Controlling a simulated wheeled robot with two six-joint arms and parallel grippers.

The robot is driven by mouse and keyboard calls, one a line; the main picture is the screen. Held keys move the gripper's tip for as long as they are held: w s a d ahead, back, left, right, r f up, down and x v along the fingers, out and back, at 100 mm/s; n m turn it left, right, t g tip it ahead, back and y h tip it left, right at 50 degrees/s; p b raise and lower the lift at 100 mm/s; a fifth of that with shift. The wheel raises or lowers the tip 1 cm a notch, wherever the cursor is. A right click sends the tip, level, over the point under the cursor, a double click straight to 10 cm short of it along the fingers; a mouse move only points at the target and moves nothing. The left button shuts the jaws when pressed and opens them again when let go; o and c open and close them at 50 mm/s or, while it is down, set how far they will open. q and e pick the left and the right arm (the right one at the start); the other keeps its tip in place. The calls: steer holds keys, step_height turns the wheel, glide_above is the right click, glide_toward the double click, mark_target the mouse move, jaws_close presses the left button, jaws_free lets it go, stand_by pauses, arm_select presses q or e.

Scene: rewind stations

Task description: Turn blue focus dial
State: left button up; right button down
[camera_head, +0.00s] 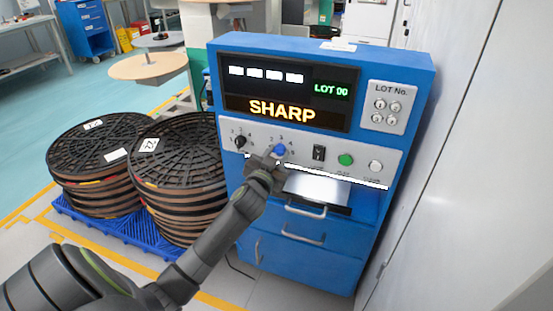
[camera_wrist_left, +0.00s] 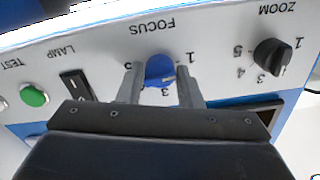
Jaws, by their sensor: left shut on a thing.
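The blue focus dial (camera_head: 280,150) is on the grey front panel of the blue machine (camera_head: 300,228), under the lit display that reads SHARP (camera_head: 283,111). My left gripper (camera_head: 271,157) reaches it from below. In the left wrist view the blue dial (camera_wrist_left: 159,70) sits between the two fingers of my left gripper (camera_wrist_left: 161,82), which are shut on it. The dial is marked with numbers and the word FOCUS. My right gripper is in neither view.
A black zoom dial (camera_head: 240,141) is left of the blue dial. A black lamp switch (camera_head: 318,153), a green button (camera_head: 345,160) and a white button (camera_head: 375,166) are to the right. Stacked reels (camera_head: 180,160) stand left of the machine; a white wall (camera_head: 460,170) is close at right.

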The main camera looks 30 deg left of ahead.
arm_select(q)
steer(key=shift+f+n, duration=0.1)
steer(key=shift+n, duration=0.3)
steer(key=o, duration=0.9)
steer(key=shift+o, duration=0.2)
steer(key=v, duration=1.7)
steer(key=shift+s+d, duration=0.15)
steer(key=shift+s, duration=0.05)
